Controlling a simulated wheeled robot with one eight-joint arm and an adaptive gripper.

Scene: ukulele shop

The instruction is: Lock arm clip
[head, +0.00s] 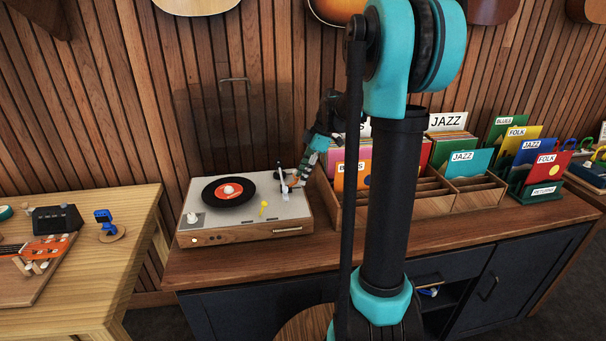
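A record player (246,232) with a wooden body and pale grey top stands at the left end of the wooden counter. A black record with a red label (235,191) lies on it. The white tonearm (284,187) is at the back right of the deck. My gripper (285,179) reaches down from the right to the tonearm area. It is too small and overlapped to tell whether it touches the tonearm or how far its fingers are apart. I cannot make out the arm clip. A small yellow lever (263,207) stands on the deck's front part.
A wooden record crate (437,206) stands right of the player, partly behind my arm. A green returns rack (516,188) is further right. The front strip of the counter (240,262) is clear. A separate light wooden table (130,255) stands at left.

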